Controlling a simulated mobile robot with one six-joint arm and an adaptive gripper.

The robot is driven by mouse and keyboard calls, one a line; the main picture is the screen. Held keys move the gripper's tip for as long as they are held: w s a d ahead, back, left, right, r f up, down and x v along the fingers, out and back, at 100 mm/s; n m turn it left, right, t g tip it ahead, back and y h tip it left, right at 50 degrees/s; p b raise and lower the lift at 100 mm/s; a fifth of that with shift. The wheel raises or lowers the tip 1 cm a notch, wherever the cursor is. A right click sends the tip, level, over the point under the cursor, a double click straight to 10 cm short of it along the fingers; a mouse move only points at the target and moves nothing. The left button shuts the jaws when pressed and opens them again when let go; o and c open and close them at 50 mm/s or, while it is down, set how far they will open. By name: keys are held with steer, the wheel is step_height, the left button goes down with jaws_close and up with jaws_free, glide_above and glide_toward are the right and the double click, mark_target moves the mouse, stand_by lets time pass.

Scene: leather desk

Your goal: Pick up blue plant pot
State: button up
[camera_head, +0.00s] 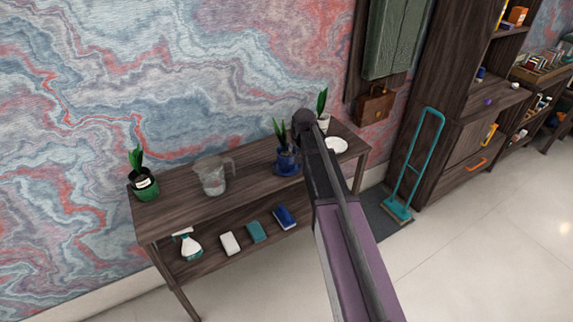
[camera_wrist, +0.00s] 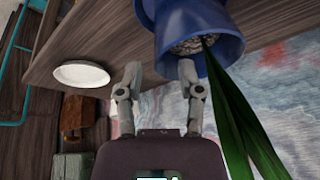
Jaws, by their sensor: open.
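The blue plant pot (camera_head: 287,161) with a green plant stands on the wooden table, right of the clear jug, in the head view. In the wrist view the blue pot (camera_wrist: 195,40) is large and close at the top, its rim and grey gravel showing, with long green leaves hanging to the lower right. My gripper (camera_wrist: 158,72) is open in the wrist view. One finger lies left of the pot and the other overlaps its rim. I cannot tell whether that finger touches it. In the head view my arm hides the fingers.
The wooden table (camera_head: 185,187) also bears a green pot (camera_head: 145,187) at left, a clear jug (camera_head: 212,176), a white plate (camera_head: 336,145) and a white pot (camera_head: 323,122) at right. The plate also shows in the wrist view (camera_wrist: 80,74). Sponges and a spray bottle (camera_head: 189,246) sit on the lower shelf.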

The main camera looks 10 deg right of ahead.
steer(key=shift+b+x, duration=0.9)
steer(key=shift+x, duration=0.4)
jaws_close()
